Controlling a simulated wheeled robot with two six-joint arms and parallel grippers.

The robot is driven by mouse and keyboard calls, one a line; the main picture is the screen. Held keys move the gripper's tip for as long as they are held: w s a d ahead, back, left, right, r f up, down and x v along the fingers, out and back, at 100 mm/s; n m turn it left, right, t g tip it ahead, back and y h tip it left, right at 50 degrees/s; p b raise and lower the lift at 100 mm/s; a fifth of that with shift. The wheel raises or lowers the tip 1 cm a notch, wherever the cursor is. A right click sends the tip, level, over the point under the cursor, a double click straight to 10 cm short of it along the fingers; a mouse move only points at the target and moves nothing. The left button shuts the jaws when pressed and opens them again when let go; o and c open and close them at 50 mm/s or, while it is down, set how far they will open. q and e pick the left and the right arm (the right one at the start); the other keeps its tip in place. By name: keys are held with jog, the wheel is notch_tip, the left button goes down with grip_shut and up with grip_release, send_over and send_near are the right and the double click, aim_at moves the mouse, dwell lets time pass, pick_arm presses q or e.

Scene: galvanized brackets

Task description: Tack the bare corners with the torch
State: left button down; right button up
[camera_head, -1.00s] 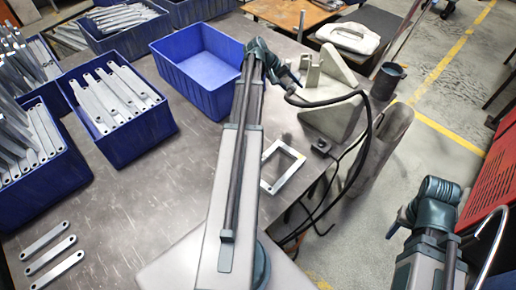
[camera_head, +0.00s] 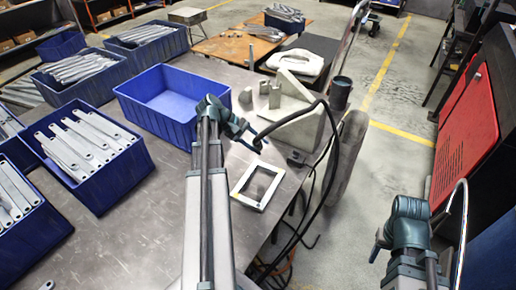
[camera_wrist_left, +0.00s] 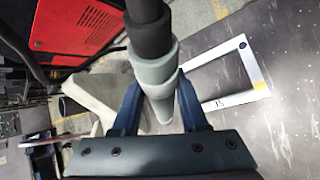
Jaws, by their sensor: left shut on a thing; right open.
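The rectangular metal bracket frame (camera_head: 246,199) lies flat near the table's right edge. In the left wrist view the frame (camera_wrist_left: 254,66) shows a dark spot at one corner, a yellow patch at another and a small dark mark by a third. My left gripper (camera_head: 243,131) is shut on the torch, a grey and black cylinder in the left wrist view (camera_wrist_left: 154,48). My right gripper (camera_head: 378,246) is open and empty, right of the table over the floor.
An empty blue bin (camera_head: 150,118) stands behind my left arm. Blue bins of galvanized bars (camera_head: 108,192) fill the left side. A grey angled fixture (camera_head: 296,128) and a dark mug (camera_head: 341,92) stand at the right edge. A red panel (camera_head: 468,135) is far right.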

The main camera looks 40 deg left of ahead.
pick_arm(q)
jog(key=shift+s+d, duration=0.4)
jog(key=shift+s, duration=0.05)
notch_tip(320, 180, down, 6)
jog(key=b, duration=0.6)
jog(key=shift+f+b, duration=0.5)
jog(key=shift+b, duration=0.05)
dwell(2.5)
notch_tip(320, 180, up, 6)
jog(key=p, duration=0.6)
jog(key=shift+r, duration=0.1)
dwell(0.5)
